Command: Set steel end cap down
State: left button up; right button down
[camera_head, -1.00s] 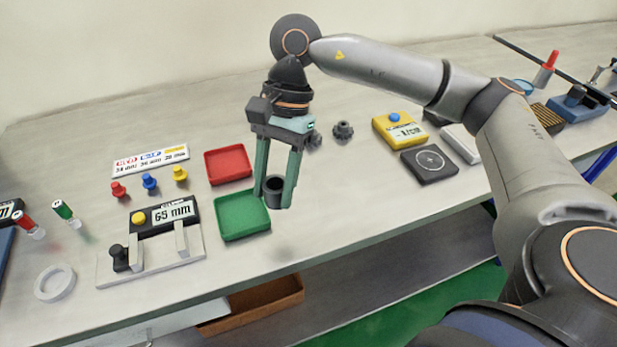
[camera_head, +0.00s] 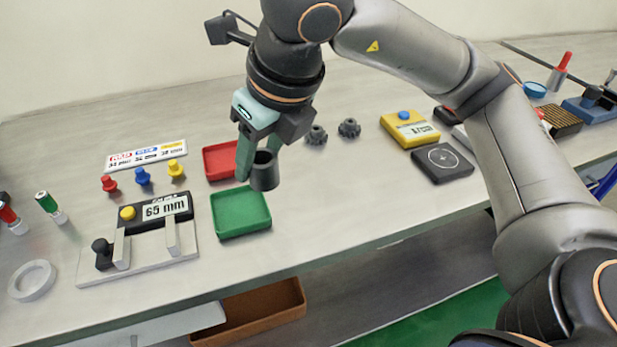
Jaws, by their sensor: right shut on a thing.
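The steel end cap (camera_head: 265,177) is a dark grey hollow cylinder with its open end up. My right gripper (camera_head: 255,165) is shut on it and holds it above the bench, just right of the green tray's (camera_head: 241,230) far edge in the picture. The cap looks roughly upright and apart from the bench. The near finger hides part of its left side. My left gripper is not in view.
A red tray (camera_head: 222,177) lies behind the green one. A 65 mm gauge (camera_head: 165,208) stands at left, with red, blue and yellow knobs behind it. Two dark gear-like parts (camera_head: 348,128) lie behind right. The bench front right of the green tray is clear.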

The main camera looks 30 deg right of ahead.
jog(key=shift+m, duration=0.4)
jog(key=shift+w, duration=0.1)
jog(key=w+d+f, duration=0.2)
jog(key=w+f, duration=0.1)
jog(key=w+d+f, duration=0.3)
jog(key=w, duration=0.1)
jog(key=w+d+f, duration=0.2)
jog(key=w+f, duration=0.1)
jog(key=shift+w+d, duration=0.35)
jog(key=f, duration=0.3)
jog(key=shift+w+d+f+p, duration=0.1)
jog(key=shift+w+d+p, duration=0.1)
jog(key=shift+w+p, duration=0.1)
jog(key=shift+f, duration=0.25)
jog(key=shift+f, duration=0.2)
jog(key=shift+c, duration=1.8)
grip_release()
